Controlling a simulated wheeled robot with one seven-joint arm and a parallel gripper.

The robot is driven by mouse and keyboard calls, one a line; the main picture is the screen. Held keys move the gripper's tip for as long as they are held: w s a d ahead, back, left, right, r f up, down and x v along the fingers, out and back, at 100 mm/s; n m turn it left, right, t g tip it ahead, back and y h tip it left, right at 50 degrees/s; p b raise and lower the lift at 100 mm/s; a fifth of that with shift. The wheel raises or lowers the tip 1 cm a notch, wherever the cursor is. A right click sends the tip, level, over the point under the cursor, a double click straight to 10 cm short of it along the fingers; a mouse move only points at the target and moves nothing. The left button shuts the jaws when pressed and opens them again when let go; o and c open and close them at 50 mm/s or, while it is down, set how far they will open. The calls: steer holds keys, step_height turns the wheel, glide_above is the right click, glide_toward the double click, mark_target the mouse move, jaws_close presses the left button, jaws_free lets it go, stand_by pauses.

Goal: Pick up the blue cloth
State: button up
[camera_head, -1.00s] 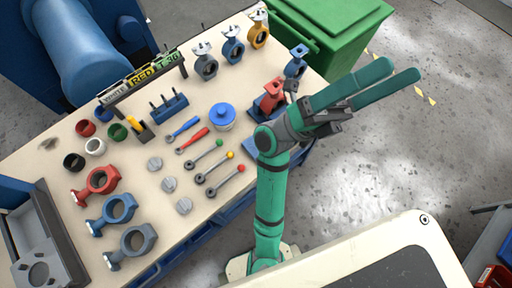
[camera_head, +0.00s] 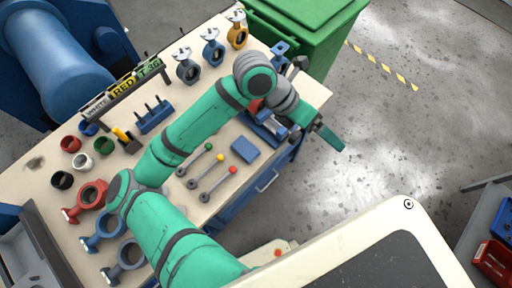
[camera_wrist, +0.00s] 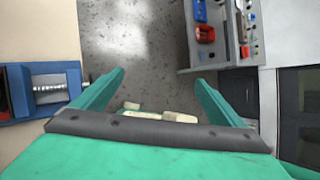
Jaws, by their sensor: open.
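A small flat blue square, which looks like the blue cloth (camera_head: 245,149), lies on the beige workbench (camera_head: 222,185) near its right edge. It lies beside the long-handled tools and below the blue vise (camera_head: 270,127). My gripper (camera_head: 329,136) is out past the bench's right edge, over the floor, to the right of the cloth and apart from it. In the wrist view my gripper (camera_wrist: 160,76) shows its two green fingers spread, with only grey floor between them. The cloth cannot be made out in the wrist view.
Tools with green, yellow and red knobs (camera_head: 219,159) lie just left of the cloth. The vise also shows at the wrist view's left (camera_wrist: 45,90). A green bin (camera_head: 310,35) stands behind the bench. A cart with red bins (camera_head: 495,262) is at lower right. The floor between is clear.

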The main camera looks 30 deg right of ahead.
steer(key=w+a+f+t+y, duration=0.2)
steer(key=w+a+f+y, duration=0.15)
steer(key=w+a, duration=0.3)
steer(key=n+t+y, duration=0.1)
steer(key=t+y, duration=0.2)
steer(key=y, duration=0.1)
glide_above(245, 148)
steer(key=shift+h, duration=0.25)
steer(key=f, duration=0.8)
steer(key=shift+w+f, duration=0.2)
steer(key=shift+s+f, duration=0.15)
steer(key=shift+f, duration=1.25)
steer(key=shift+s+f, duration=0.15)
steer(key=shift+f, duration=1.2)
steer(key=c, duration=1.1)
